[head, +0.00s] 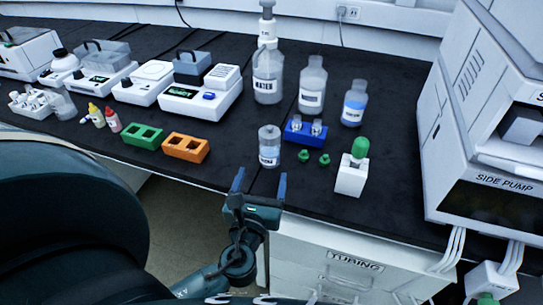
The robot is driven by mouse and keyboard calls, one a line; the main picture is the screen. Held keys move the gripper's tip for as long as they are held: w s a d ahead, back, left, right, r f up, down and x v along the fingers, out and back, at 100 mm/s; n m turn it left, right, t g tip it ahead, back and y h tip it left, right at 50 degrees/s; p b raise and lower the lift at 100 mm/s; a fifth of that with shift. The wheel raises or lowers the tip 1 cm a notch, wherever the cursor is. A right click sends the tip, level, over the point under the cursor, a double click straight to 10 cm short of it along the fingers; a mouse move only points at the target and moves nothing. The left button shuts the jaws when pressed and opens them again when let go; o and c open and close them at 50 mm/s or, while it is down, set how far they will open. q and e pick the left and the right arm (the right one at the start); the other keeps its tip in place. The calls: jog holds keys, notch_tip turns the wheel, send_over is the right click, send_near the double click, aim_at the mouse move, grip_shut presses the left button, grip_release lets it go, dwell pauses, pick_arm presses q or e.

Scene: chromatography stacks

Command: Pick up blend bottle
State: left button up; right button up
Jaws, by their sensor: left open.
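A small clear capped bottle (269,147) with a pale label stands upright near the front edge of the black bench. Its label is too small to read surely, but it seems to be the blend bottle. My left gripper (260,182) is open and empty, its two blue fingers pointing toward this bottle from in front of the bench edge. The bottle is beyond the fingertips, not between them. My right gripper is not in view.
Behind stand a WATER bottle (267,78), another clear bottle (312,86) and a blue-liquid bottle (354,104). A blue rack (306,132), green caps (304,156) and a white block with a green top (351,178) are to the right. An orange rack (186,148) is left. The SIDE PUMP (493,195) stands far right.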

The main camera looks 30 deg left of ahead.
aim_at(271, 142)
pick_arm(q)
jog(key=x, duration=1.3)
jog(key=shift+w+a+f, duration=0.1)
jog(key=shift+w, duration=0.05)
jog(key=shift+c, duration=0.2)
jog(key=c, duration=1.1)
jog(key=shift+c, duration=0.2)
